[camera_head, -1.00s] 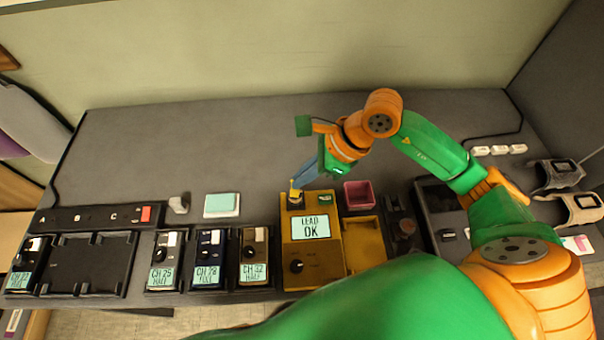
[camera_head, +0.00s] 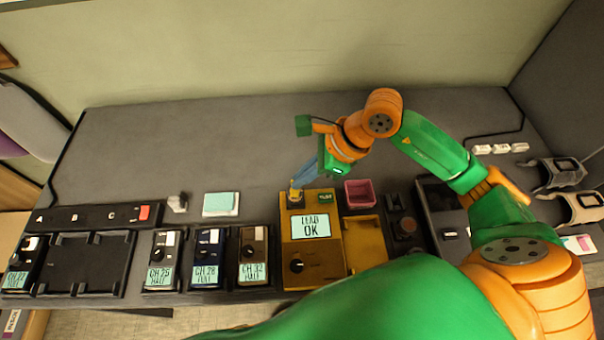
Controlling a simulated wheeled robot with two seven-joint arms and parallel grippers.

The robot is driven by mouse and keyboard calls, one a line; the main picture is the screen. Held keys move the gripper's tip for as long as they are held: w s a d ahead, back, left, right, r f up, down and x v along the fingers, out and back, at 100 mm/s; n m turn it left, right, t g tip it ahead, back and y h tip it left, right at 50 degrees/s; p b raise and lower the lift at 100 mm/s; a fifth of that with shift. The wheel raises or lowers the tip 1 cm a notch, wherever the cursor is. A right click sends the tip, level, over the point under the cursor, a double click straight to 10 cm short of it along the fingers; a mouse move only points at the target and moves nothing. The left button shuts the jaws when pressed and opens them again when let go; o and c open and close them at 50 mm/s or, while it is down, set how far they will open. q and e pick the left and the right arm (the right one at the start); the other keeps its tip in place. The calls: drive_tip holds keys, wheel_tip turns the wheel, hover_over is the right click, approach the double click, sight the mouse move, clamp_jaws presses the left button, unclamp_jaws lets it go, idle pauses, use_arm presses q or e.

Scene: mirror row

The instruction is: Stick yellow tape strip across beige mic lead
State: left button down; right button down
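My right gripper (camera_head: 297,186) points down at the upper left corner of the yellow tester (camera_head: 325,262), whose screen reads "LEAD OK". Its fingers look narrow and bluish. A small yellow piece (camera_head: 295,194) shows at the fingertips, over the dark socket area of the tester. It is too small to tell whether it is a plug or tape, or whether the fingers grip it. I cannot make out a beige mic lead or a separate yellow tape strip. My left gripper is not in view.
Labelled packs (camera_head: 208,260) stand in a row left of the tester, beside a black rack (camera_head: 85,265). A pink bin (camera_head: 358,194) is right of the gripper. A pale teal pad (camera_head: 221,204) lies left. The desk's back is clear.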

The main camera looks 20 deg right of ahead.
drive_tip(key=c, duration=1)
unclamp_jaws()
drive_tip(key=shift+o, duration=0.2)
